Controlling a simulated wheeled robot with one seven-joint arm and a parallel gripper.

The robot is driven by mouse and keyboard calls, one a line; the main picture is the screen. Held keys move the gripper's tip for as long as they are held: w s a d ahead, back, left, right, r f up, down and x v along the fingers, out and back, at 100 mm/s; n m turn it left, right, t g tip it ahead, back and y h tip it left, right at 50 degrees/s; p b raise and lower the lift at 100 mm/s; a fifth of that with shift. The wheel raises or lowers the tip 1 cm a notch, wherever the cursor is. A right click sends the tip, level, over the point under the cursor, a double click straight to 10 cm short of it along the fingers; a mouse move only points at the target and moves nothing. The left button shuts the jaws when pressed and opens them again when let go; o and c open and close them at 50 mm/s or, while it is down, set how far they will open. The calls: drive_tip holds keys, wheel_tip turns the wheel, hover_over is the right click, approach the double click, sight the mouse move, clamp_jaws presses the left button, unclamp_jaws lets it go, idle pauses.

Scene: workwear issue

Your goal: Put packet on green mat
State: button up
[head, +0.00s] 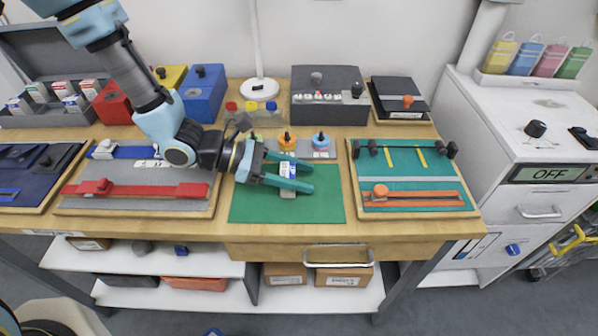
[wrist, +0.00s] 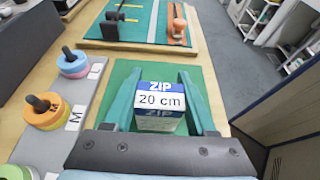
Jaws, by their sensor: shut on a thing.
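The packet, a small white and blue box marked "ZIP 20 cm", shows in the wrist view (wrist: 160,101) between my gripper's two teal fingers. In the head view the packet (head: 288,194) is partly hidden by the fingers. My gripper (head: 309,178) is shut on the packet, over the green mat (head: 250,207). The green mat also shows around the fingers in the wrist view (wrist: 122,72). The packet is over the mat's upper middle part; I cannot tell whether it touches the mat.
A grey strip with coloured ring stacks, among them an orange one (head: 287,141) and a blue one (head: 321,142), stands behind the mat. A teal board with orange strips (head: 415,170) lies right, a grey board with a red bar (head: 135,189) left. The mat's front is bare.

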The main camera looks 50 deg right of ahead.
drive_tip(key=shift+f, duration=0.15)
drive_tip(key=o, duration=1.4)
drive_tip(key=shift+c, duration=0.2)
drive_tip(key=shift+w+a+r, duration=0.1)
drive_tip(key=shift+w+r, duration=0.05)
drive_tip(key=shift+r, duration=0.05)
drive_tip(key=b+v, duration=0.2)
drive_tip(key=v, duration=0.9)
drive_tip(key=shift+w+a+r, duration=0.2)
